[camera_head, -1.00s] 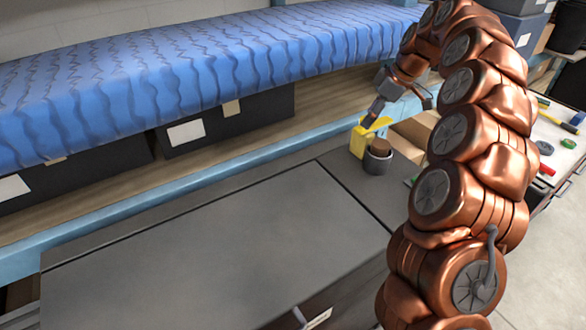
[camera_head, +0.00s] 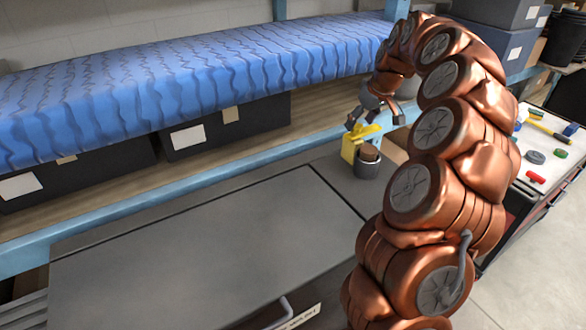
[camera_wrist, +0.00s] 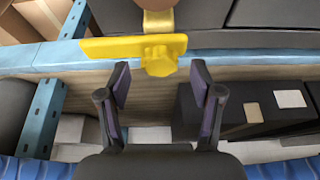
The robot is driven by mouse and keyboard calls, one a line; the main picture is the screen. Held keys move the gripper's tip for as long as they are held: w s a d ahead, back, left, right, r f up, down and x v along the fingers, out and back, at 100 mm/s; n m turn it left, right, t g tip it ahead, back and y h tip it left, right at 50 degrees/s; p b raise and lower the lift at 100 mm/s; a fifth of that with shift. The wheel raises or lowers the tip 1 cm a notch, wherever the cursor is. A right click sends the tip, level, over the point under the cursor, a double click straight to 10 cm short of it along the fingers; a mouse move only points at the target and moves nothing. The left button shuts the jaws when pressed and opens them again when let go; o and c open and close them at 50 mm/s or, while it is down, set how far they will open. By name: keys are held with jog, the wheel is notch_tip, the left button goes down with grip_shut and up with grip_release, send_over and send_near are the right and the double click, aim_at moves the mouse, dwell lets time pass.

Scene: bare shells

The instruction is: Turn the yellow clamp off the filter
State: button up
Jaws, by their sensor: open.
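The yellow clamp (camera_wrist: 115,48) is a flat bar with a lobed knob (camera_wrist: 159,61) in the wrist view. In the head view the clamp (camera_head: 367,132) is above a yellow block (camera_head: 349,149), beside a dark grey cup (camera_head: 367,168) with a brown top (camera_head: 369,153). My gripper (camera_wrist: 160,72) is open and empty, its fingertips either side of the knob's near end.
A grey cabinet top (camera_head: 200,245) lies bare in front. A shelf with a blue patterned cover (camera_head: 190,85) and dark boxes (camera_head: 225,125) is behind. A cart with tools (camera_head: 545,150) is at the right. A cardboard box (camera_head: 393,152) is close behind the cup.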

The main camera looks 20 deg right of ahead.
jog(key=b+v, duration=0.2)
jog(key=v, duration=0.5)
jog(key=s+a+f+g, duration=0.1)
jog(key=s+a, duration=0.3)
jog(key=a, duration=0.4)
jog(key=s+a+f+n+g, duration=0.1)
jog(key=s+a, duration=0.3)
jog(key=a, duration=0.4)
jog(key=s+a+f+g+y, duration=0.1)
jog(key=s+a, duration=0.3)
jog(key=a, duration=0.4)
jog(key=shift+s+f, duration=0.25)
jog(key=shift+s, duration=0.15)
jog(key=shift+a, duration=0.15)
